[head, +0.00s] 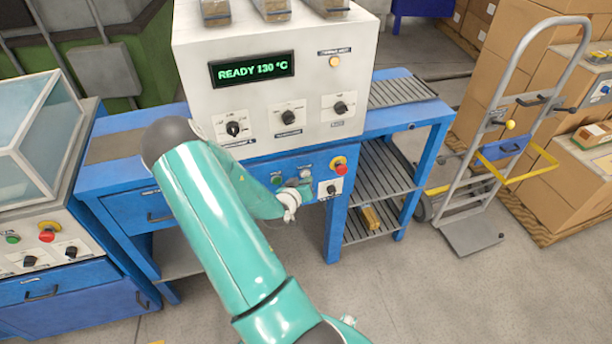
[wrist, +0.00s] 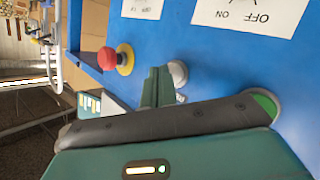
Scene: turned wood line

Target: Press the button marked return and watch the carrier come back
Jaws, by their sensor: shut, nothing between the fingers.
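The blue control panel (head: 318,163) is under the white machine. It carries a green button (head: 277,180), a pale grey button (head: 305,172) and a red stop button on yellow (head: 340,165). In the wrist view the pale button (wrist: 179,73) is right beside my shut, empty gripper (wrist: 160,72); I cannot tell whether they touch. The green button (wrist: 265,104) is partly hidden by my gripper's body, and the red stop button (wrist: 108,59) is to the left. No button marking reads as "return". I cannot pick out the carrier.
The white machine (head: 275,105) shows "READY 130 °C" above three knobs. A rotary knob (head: 331,189) sits below the red stop button. A roller shelf (head: 375,190) is to the right, then a hand truck (head: 500,150) and cartons. Floor in front is clear.

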